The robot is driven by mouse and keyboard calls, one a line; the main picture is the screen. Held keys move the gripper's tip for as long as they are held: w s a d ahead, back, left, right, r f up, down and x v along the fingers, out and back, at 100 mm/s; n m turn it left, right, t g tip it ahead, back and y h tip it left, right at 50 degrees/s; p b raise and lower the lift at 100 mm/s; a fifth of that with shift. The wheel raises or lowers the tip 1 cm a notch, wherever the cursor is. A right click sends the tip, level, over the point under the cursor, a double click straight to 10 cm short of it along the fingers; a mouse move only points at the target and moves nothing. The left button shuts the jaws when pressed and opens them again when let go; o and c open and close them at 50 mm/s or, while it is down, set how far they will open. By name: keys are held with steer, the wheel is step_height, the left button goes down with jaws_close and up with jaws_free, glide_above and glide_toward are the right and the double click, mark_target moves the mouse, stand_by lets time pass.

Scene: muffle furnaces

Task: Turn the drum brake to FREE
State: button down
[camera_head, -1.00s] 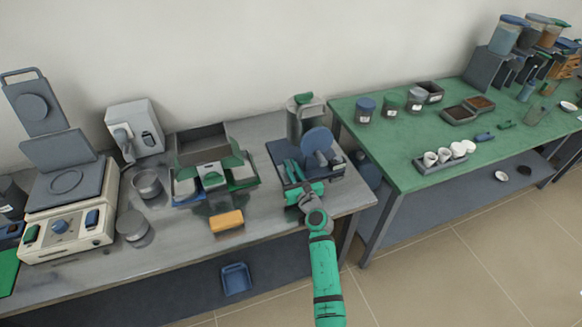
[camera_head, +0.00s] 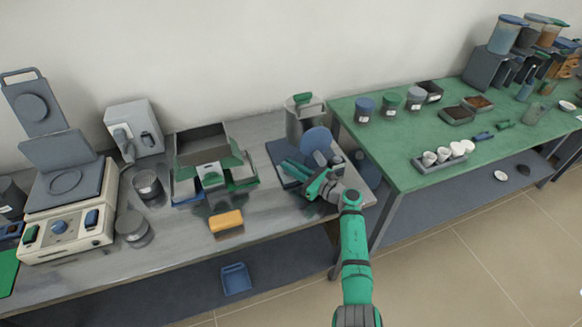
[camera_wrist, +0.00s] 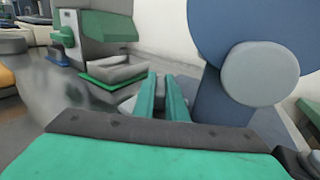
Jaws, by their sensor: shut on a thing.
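The drum device has a large blue disc (camera_head: 316,141) standing upright on a dark base plate near the table's right end. In the wrist view the disc (camera_wrist: 235,35) fills the upper right, with a pale grey round hub (camera_wrist: 262,73). My gripper (camera_head: 291,169) is at the left front of the disc, low over the base, pointing left. In the wrist view its two green fingers (camera_wrist: 162,98) lie close together beside the disc's support. They are shut on a small grey part, which I take for the brake lever; it is mostly hidden, so its setting cannot be read.
Left of the device stand a grey and green tray stand (camera_head: 208,160) and a yellow block (camera_head: 226,221). A grey canister (camera_head: 305,120) with a green handle is behind it. A green table (camera_head: 390,160) stands to the right across a narrow gap.

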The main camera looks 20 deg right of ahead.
steer(key=shift+d+n+g+y, duration=0.1)
steer(key=shift+n+g+y, duration=0.4)
steer(key=shift+n+y, duration=0.15)
steer(key=shift+n+g+y, duration=0.85)
steer(key=shift+g+y, duration=0.15)
steer(key=shift+y, duration=0.15)
steer(key=shift+w, duration=0.1)
steer(key=c, duration=1.8)
jaws_free()
